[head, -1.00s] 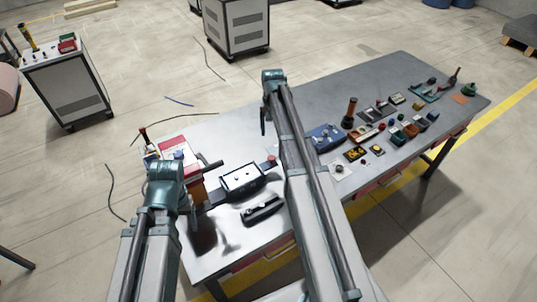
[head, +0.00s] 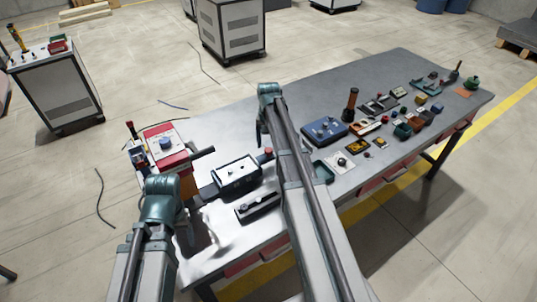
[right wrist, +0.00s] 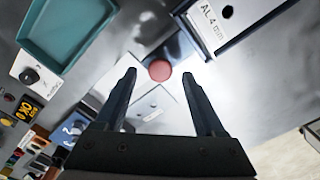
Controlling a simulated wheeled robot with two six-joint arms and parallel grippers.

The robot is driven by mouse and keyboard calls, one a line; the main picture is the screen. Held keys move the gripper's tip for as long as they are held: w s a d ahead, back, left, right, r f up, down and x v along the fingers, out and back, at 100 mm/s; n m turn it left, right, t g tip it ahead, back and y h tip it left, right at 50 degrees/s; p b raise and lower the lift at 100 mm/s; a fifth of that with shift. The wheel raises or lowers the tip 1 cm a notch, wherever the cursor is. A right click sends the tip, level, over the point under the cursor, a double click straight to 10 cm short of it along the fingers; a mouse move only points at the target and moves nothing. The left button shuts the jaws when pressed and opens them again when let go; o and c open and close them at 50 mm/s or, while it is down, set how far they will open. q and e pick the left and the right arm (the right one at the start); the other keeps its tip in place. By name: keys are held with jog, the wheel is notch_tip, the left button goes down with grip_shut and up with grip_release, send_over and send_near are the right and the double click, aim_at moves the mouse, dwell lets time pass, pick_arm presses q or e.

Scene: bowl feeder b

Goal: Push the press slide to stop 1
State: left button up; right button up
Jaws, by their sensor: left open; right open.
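A dark rail (head: 208,191) runs through a white-topped dark block (head: 237,172) on the near left of the table. A red knob (head: 268,152) stands at its far end; I cannot tell which piece is the press slide. That gripper is open and empty; contact is unclear. In the head view my right gripper (head: 260,132) is mostly hidden. My left gripper (head: 162,205) is left of the rail, its fingers hidden behind its wrist.
A red and white machine (head: 160,140) with a black handle (head: 202,153) stands at the table's left end. A blue box (head: 325,130), a teal tray (right wrist: 62,28) and several small parts lie to the right.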

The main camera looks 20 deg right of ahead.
jog(key=shift+f+b, duration=0.5)
jog(key=shift+f, duration=0.45)
grip_shut()
dwell(0.7)
